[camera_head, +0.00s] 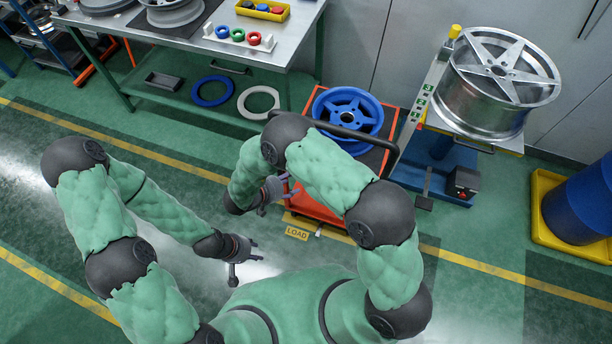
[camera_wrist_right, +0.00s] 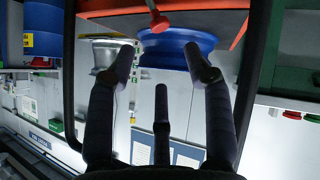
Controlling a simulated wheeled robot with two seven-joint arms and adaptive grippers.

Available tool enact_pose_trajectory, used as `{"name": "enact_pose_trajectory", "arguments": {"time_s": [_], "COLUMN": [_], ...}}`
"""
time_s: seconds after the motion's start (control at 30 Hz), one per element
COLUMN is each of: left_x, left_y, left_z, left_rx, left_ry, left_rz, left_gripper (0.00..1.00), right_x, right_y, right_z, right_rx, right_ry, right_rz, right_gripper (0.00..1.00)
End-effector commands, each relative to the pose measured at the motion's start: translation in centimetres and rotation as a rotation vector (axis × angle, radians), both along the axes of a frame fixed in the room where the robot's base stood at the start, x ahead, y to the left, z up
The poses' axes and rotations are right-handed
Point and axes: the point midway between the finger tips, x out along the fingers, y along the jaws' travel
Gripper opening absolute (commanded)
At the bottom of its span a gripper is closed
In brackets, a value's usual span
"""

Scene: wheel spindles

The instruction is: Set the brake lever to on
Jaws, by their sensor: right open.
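A red-knobbed lever (camera_wrist_right: 158,19), which looks like the brake lever, shows at the top of the right wrist view, in front of a blue wheel. I cannot tell its setting. The orange-red cart (camera_head: 393,124) carries the blue wheel (camera_head: 350,108) in the head view; my right arm hides part of the cart. My right gripper (camera_head: 287,188) is at the cart's near left side. In the wrist view its fingers (camera_wrist_right: 161,68) are spread and empty, apart from the knob. My left gripper (camera_head: 243,260) is open and empty above the floor, left of the cart.
The cart's black handle (camera_head: 345,133) rises close to my right arm. A workbench (camera_head: 280,47) stands at the back left. A stand with a silver wheel (camera_head: 492,85) is right of the cart. Floor at left is clear.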

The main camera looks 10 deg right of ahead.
Motion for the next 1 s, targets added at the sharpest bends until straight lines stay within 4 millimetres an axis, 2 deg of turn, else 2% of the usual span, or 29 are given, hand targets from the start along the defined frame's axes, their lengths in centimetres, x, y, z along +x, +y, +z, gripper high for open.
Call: {"name": "enact_pose_trajectory", "arguments": {"time_s": [0.3,0.5,0.7,1.0], "left_x": [0.0,0.0,0.0,0.0], "left_y": [0.0,0.0,0.0,0.0], "left_z": [-2.2,-3.2,-3.7,-3.6], "left_rx": [0.000,0.000,0.000,0.000], "left_ry": [0.000,0.000,0.000,0.000], "left_rz": [0.000,0.000,0.000,0.000], "left_gripper": [0.40,0.40,0.40,0.40], "right_x": [2.0,3.2,3.8,3.9], "right_y": [-3.8,-5.8,-6.8,-6.9], "right_z": [-3.7,-5.4,-6.1,-6.2], "right_rx": [0.002,0.003,0.003,0.002], "right_ry": [0.000,0.001,0.000,0.000], "right_rz": [-0.006,-0.004,-0.002,0.000], "right_gripper": [0.52,0.52,0.52,0.52]}}
